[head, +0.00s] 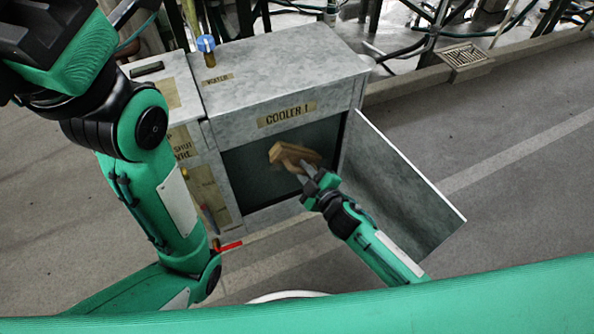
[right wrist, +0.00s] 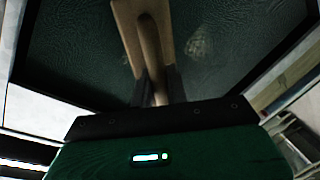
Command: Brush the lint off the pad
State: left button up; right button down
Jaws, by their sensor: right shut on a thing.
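The pad (head: 245,170) is a dark green panel in the open front of the grey cabinet labelled COOLER 1. It fills much of the right wrist view (right wrist: 75,50). A pale greyish patch (right wrist: 198,40), which looks like lint, shows on it right of the brush. My right gripper (head: 312,178) is shut on the handle of a wooden brush (head: 290,154). The brush head is in front of the pad; I cannot tell whether it touches. In the right wrist view the brush (right wrist: 126,25) points away from me between the fingers (right wrist: 155,88). My left gripper is out of view.
The cabinet (head: 285,65) has its door (head: 400,190) swung open to the right, close to my right arm. A blue knob (head: 206,44) stands on top. A red lever (head: 230,246) sticks out low at left. A floor drain (head: 462,56) lies behind; floor at right is clear.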

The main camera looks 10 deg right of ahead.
aim_at(310, 158)
jog(key=shift+w+d+p, duration=0.2)
jog(key=shift+w+d, duration=0.05)
jog(key=shift+d, duration=0.4)
jog(key=shift+w+d+p, duration=0.2)
jog(key=shift+d, duration=0.4)
jog(key=shift+w+d+p, duration=0.2)
jog(key=shift+w+d, duration=0.05)
jog(key=shift+d, duration=0.4)
jog(key=shift+s, duration=0.1)
jog(key=shift+s+a+f+p+v, duration=0.1)
jog(key=shift+f+p+v, duration=0.1)
jog(key=shift+v, duration=0.75)
jog(key=shift+s+a+f+p+v, duration=0.1)
jog(key=shift+p+v, duration=0.1)
jog(key=shift+v, duration=0.75)
jog(key=shift+a+f+p+v, duration=0.1)
jog(key=shift+p+v, duration=0.1)
jog(key=shift+v, duration=0.75)
jog(key=v, duration=0.1)
jog(key=p+v, duration=0.1)
jog(key=v, duration=0.1)
jog(key=shift+a+f, duration=0.15)
jog(key=shift+a, duration=0.05)
